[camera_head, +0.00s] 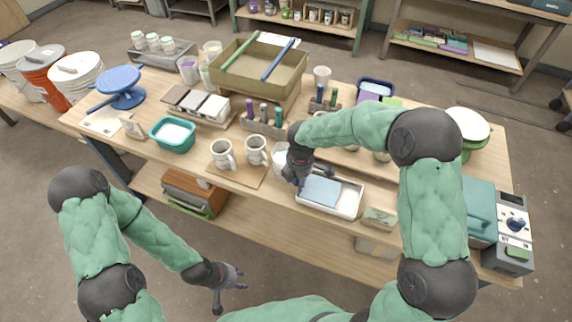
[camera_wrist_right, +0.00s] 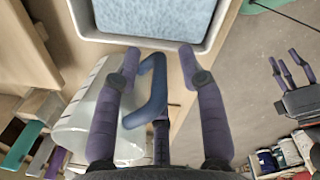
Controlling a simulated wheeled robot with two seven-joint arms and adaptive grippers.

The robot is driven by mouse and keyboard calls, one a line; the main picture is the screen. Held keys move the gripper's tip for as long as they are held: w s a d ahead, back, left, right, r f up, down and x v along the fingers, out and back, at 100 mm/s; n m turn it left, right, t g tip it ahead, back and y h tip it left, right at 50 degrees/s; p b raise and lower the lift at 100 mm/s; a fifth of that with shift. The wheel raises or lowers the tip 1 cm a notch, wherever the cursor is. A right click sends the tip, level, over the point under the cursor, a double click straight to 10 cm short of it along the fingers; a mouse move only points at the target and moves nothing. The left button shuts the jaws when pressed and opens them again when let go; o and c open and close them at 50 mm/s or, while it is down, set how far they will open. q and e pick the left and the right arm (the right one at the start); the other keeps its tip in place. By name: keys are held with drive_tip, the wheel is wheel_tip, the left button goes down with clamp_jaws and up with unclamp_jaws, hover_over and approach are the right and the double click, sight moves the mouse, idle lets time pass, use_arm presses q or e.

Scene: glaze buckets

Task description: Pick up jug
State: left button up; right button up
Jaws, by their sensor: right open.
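The jug (camera_head: 281,160) stands on the table, mostly hidden behind my right gripper in the head view. In the right wrist view the jug (camera_wrist_right: 85,125) is clear and whitish with a blue handle (camera_wrist_right: 150,100). My right gripper (camera_head: 297,182) is open. In the wrist view its fingers (camera_wrist_right: 159,56) are spread on either side of the handle, with a third finger below. I cannot tell whether they touch it. My left gripper (camera_head: 232,292) is open and empty, low in front of the table; it also shows in the wrist view (camera_wrist_right: 284,68).
A white tray with a blue surface inside (camera_head: 350,205) lies right beside the jug. Two mugs (camera_head: 222,155) stand on a board to its left. A teal tub (camera_head: 172,134) is further left. A large olive box (camera_head: 259,70) stands behind. A small box (camera_head: 379,217) is right of the tray.

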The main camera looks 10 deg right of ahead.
clamp_jaws()
drive_tip(key=shift+r, duration=0.1)
drive_tip(key=shift+r, duration=0.15)
drive_tip(key=shift+w+r+p, duration=0.1)
drive_tip(key=shift+r+p, duration=0.35)
drive_tip(key=shift+r, duration=0.85)
drive_tip(key=shift+a+r, duration=0.15)
drive_tip(key=shift+r, duration=0.2)
drive_tip(key=s+a+r+p, duration=0.4)
drive_tip(key=s+a+r, duration=0.5)
drive_tip(key=a, duration=0.1)
drive_tip(key=shift+s+r, duration=0.15)
